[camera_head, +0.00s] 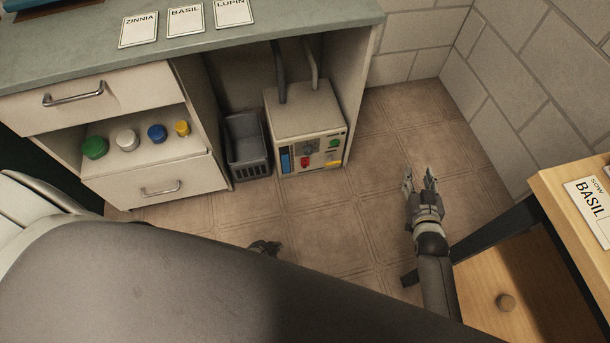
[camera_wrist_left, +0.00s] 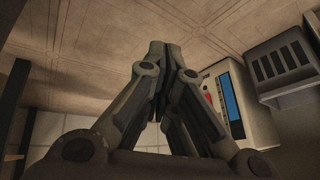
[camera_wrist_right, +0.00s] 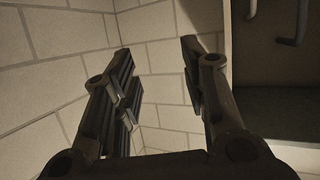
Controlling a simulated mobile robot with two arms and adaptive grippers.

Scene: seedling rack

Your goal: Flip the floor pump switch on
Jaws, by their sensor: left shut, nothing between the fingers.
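The floor pump is a pale box (camera_head: 302,112) on the floor under the bench, with two hoses at its top. Its front panel has a blue strip (camera_head: 285,161), a red control (camera_head: 306,162), a green button (camera_head: 334,143) and a yellow part (camera_head: 332,163). I cannot tell which is the switch or its position. My left gripper (camera_head: 265,246) is low in front of the pump, mostly hidden by my arm. In the left wrist view its fingers (camera_wrist_left: 160,50) are shut and empty, partly covering the panel. My right gripper (camera_head: 421,178) is open and empty, right of the pump.
A dark grey basket (camera_head: 247,145) stands left of the pump. The bench's drawers (camera_head: 161,188) and a shelf with several colored lids are further left. A wooden table (camera_head: 569,183) with a dark leg is at the right. Tiled floor (camera_head: 330,235) in front of the pump is clear.

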